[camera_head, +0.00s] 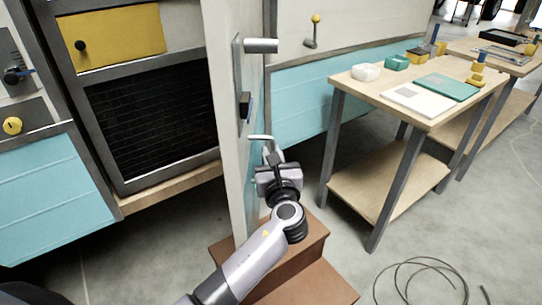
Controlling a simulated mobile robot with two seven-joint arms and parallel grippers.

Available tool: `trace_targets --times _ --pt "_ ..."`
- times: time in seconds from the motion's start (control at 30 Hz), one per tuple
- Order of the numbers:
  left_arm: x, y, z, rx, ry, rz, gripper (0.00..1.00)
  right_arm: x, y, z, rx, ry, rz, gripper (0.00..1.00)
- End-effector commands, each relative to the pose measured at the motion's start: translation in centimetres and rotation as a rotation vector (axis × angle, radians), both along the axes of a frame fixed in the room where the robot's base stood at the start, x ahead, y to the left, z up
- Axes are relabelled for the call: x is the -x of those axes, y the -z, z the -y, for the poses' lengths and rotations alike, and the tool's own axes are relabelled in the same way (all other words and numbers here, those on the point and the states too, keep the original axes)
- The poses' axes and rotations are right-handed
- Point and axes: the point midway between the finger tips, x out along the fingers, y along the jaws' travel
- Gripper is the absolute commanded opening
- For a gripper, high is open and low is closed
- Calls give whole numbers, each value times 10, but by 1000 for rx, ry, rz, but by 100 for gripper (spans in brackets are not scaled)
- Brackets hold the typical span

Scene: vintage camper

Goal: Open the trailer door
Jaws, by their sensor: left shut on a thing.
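The trailer door (220,85) is a pale panel seen nearly edge-on in the head view, standing out at an angle from the camper's body. Its right-hand face carries a silver cylindrical fitting (262,46) near the top and a black latch piece (245,104) lower down. My left gripper (268,152) is at the door's right-hand side, below the latch. It is shut on the door's handle, a light bar (260,138) partly hidden by the gripper. The exact contact is too small to make out. My right gripper is not in view.
Brown steps (305,285) lie below the door and under my left arm. A wooden table (345,82) with a white bowl (366,71) and books stands at right. A coiled cable (420,285) lies on the floor. A yellow panel (125,38) is at left.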

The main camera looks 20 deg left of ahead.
Motion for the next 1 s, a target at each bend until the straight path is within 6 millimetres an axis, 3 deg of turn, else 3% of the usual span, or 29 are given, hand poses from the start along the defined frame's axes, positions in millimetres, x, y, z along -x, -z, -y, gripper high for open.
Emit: trace_targets --times 0.5,0.53,0.57,1.0 --pt "-1 0 1 0 3 0 0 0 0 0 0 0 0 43" --pt "-1 0 1 0 3 0 21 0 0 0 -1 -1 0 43" --pt "-1 0 1 0 3 0 23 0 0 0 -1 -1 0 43" --pt "-1 0 -2 -1 2 0 23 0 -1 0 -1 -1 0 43"
